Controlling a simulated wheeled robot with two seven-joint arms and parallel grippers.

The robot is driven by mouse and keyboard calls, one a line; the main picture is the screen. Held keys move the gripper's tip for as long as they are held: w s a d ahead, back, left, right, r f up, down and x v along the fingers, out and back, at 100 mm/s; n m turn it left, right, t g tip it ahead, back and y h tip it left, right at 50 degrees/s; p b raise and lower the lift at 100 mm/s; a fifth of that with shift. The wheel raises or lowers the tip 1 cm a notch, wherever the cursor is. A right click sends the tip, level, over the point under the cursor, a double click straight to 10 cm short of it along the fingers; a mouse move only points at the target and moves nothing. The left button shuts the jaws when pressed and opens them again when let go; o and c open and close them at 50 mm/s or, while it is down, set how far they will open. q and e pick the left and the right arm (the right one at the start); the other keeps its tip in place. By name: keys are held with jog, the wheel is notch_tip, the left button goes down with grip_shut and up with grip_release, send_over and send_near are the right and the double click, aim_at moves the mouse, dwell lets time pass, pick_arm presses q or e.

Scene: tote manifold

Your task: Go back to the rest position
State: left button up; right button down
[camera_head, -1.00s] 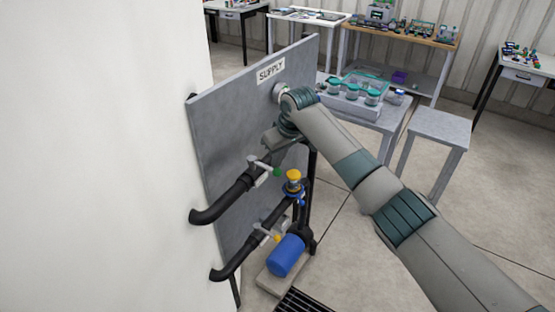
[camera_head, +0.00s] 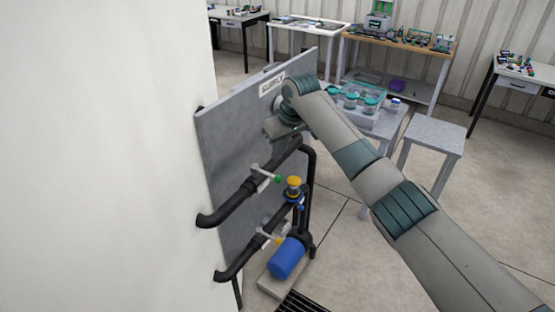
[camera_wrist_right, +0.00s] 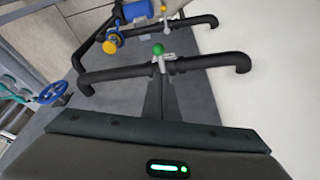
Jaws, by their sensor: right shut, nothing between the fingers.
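My right gripper (camera_head: 272,130) is shut and empty, in front of the grey supply panel (camera_head: 225,125) and above the upper black pipe (camera_head: 236,203). Its fingers also show in the right wrist view (camera_wrist_right: 160,88), pointing toward the pipes. The valve with a green-tipped handle (camera_head: 278,179) sits on the upper pipe, below the gripper and apart from it. In the right wrist view the green tip (camera_wrist_right: 158,49) shows just beyond the fingers. My left gripper is not in view.
A blue pump (camera_head: 287,258) with a yellow knob (camera_head: 294,182) above it stands below. A blue handwheel (camera_wrist_right: 52,92) shows in the wrist view. A grey table with a tray of jars (camera_head: 362,108) and a grey stool (camera_head: 437,130) stand right of the panel. A white wall fills the left.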

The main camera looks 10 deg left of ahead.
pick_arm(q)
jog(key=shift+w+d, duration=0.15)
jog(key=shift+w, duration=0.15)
